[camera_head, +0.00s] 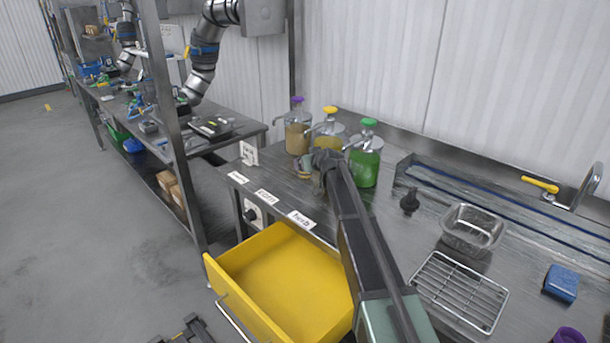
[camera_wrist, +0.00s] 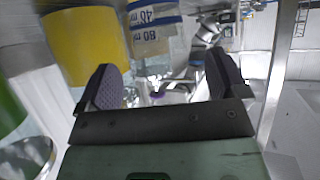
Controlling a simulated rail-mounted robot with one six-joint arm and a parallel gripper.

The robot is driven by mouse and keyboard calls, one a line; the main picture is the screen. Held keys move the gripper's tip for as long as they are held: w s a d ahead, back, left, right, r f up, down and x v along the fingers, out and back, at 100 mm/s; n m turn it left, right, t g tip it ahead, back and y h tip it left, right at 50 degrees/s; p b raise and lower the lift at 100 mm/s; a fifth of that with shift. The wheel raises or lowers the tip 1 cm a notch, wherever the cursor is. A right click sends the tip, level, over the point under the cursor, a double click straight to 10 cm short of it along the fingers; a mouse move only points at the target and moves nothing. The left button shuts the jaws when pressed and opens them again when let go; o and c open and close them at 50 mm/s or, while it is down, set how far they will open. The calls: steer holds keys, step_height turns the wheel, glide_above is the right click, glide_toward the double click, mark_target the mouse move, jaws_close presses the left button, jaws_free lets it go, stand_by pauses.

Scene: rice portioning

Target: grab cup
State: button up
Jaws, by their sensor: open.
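A clear cup with blue measuring bands (camera_wrist: 153,30) shows in the wrist view, beyond and between my fingers. In the head view a small cup-like piece (camera_head: 305,166) shows just left of my gripper, in front of the dispensers, partly hidden. My gripper (camera_wrist: 165,82) is open with its two dark pads apart and nothing clearly between them. In the head view my gripper (camera_head: 320,174) is small and its fingers are hard to make out. I cannot tell whether it touches the cup.
Pump dispensers with purple (camera_head: 297,132), yellow (camera_head: 327,133) and green (camera_head: 366,163) tops stand behind my gripper. A yellow drawer (camera_head: 280,275) hangs open below the counter. A metal tray (camera_head: 472,230), wire rack (camera_head: 458,290) and blue sponge (camera_head: 561,282) lie to the right.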

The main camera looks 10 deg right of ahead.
steer(key=shift+w+a+f, duration=0.1)
steer(key=shift+w+f, duration=0.1)
steer(key=shift+w, duration=0.15)
steer(key=b+x, duration=0.2)
steer(key=x, duration=0.3)
steer(key=shift+w+r, duration=0.1)
steer(key=shift+w, duration=0.1)
steer(key=shift+s+r, duration=0.1)
steer(key=shift+r, duration=0.05)
steer(key=c, duration=1.1)
steer(key=shift+s+r+p, duration=0.15)
steer(key=shift+r+p, duration=0.4)
steer(key=shift+p, duration=0.05)
step_height(320, 180, up, 6)
steer(key=p, duration=0.6)
steer(key=s+a, duration=0.3)
steer(key=a, duration=0.2)
steer(key=s+a, duration=0.4)
steer(key=a, duration=0.2)
steer(key=s+a, duration=0.4)
steer(key=a, duration=0.1)
steer(key=shift+s+a+f, duration=0.1)
steer(key=shift+s+a, duration=0.05)
steer(key=shift+s, duration=0.05)
